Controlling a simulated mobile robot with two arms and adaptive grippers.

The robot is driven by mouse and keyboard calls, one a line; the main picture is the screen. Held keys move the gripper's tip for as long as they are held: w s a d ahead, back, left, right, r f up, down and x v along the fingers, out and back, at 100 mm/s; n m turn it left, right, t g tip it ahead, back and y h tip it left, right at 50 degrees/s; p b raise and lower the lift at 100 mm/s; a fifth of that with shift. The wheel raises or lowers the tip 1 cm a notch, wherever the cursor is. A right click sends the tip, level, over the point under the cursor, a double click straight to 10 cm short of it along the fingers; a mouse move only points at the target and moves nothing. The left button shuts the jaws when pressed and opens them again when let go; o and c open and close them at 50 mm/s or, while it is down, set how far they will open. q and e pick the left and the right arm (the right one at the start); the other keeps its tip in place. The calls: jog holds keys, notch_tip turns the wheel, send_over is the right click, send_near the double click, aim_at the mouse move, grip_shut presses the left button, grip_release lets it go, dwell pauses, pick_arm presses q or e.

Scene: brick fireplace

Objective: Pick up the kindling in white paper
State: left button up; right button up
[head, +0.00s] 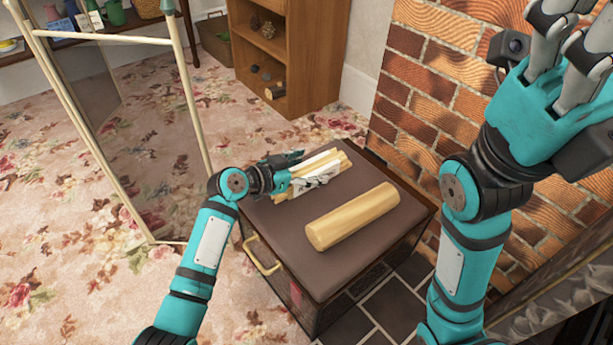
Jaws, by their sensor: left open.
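The kindling is a bundle of pale sticks (330,161) with a white paper band (322,179) around it. It lies on the far left part of the dark box top (285,228). My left gripper (292,171) is open at the left end of the bundle, with its fingers close to the sticks and paper. I cannot tell whether they touch it, and part of the bundle's left end is hidden by the gripper. My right gripper (585,25) is raised at the top right, away from the box, with its fingertips cut off by the frame.
A thick pale log (352,216) lies on the box in front of the bundle. A brick wall (430,90) stands to the right, a wooden shelf (320,60) behind. A framed screen (120,120) stands at left on the floral carpet (60,250).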

pick_arm(q)
jog(key=shift+w, duration=0.15)
jog(key=shift+d, duration=0.1)
jog(key=c, duration=1.4)
jog(key=shift+c, duration=0.3)
